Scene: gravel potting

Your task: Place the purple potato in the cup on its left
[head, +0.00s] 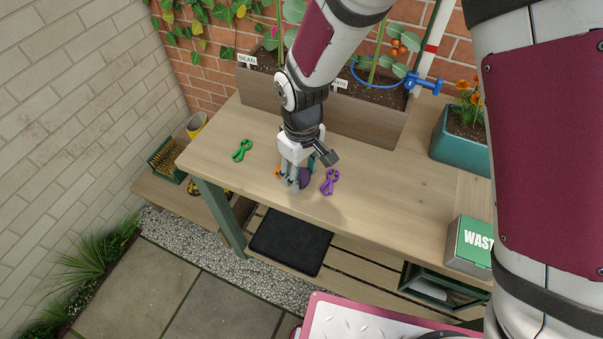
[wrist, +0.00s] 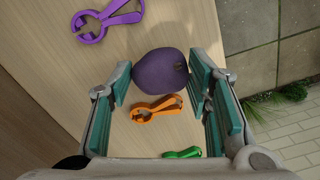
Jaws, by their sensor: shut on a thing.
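The purple potato (wrist: 160,76) sits between the teal finger pads of my gripper in the wrist view. My gripper (head: 296,182) is shut on it, low over the front part of the wooden table. In the head view the purple potato (head: 305,178) is partly hidden by the fingers. I cannot tell whether it touches the tabletop. No cup shows on the visible part of the table. A yellow cup-like pot (head: 197,124) stands lower down, beyond the table's left end.
An orange clip (wrist: 157,109) lies close to the potato. A purple clip (head: 330,182) lies to the right and a green clip (head: 242,151) to the left. A planter (head: 375,125) lines the back. A green waste box (head: 468,246) stands at the front right.

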